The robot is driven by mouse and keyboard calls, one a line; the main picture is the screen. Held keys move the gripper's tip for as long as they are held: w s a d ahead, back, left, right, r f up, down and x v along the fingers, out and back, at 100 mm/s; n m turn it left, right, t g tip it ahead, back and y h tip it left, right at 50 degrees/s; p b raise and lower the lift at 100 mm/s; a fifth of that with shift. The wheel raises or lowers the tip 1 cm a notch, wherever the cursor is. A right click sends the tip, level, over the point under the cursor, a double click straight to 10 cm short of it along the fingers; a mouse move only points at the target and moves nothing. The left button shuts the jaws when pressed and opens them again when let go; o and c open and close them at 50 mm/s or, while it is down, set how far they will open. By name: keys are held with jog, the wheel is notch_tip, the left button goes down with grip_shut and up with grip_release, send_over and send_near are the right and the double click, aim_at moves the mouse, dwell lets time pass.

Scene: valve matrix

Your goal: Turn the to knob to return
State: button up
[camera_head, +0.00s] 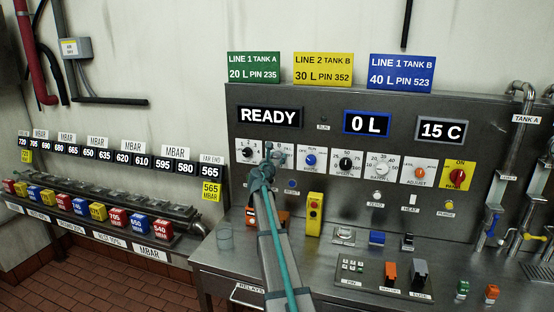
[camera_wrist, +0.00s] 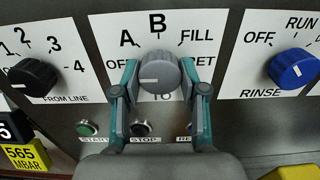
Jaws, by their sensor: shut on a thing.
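The TO knob (camera_wrist: 160,71) is a round grey dial on a white plate in the middle of the wrist view. Around it are the labels A, B and FILL, with OFF at left and a partly covered label ending in RET or similar at right. Its white pointer line points left, toward OFF. My gripper (camera_wrist: 159,78) has a teal finger on each side of the knob and is shut on it. In the head view my gripper (camera_head: 274,155) is at the panel, and my arm hides most of the knob.
The black FROM LINE knob (camera_wrist: 33,76) is close on the left, and the blue RINSE knob (camera_wrist: 292,68) is on the right. Start (camera_wrist: 87,128) and stop (camera_wrist: 141,129) buttons lie below. The display (camera_head: 269,117) reads READY. A yellow box (camera_head: 314,214) stands right of my arm.

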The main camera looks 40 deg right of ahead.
jog(key=shift+f+m+b, duration=0.15)
jog(key=shift+m+b, duration=0.25)
jog(key=shift+b, duration=0.1)
jog(key=m+b, duration=2.6)
jog(key=b, duration=0.2)
jog(key=m+b, duration=0.4)
jog(key=m, duration=0.1)
jog(key=shift+m, duration=0.3)
jog(key=shift+r+m+b, duration=0.25)
jog(key=shift+m+b, duration=1.15)
jog(key=shift+m, duration=0.3)
jog(key=o, duration=1.1)
jog(key=shift+r, duration=0.1)
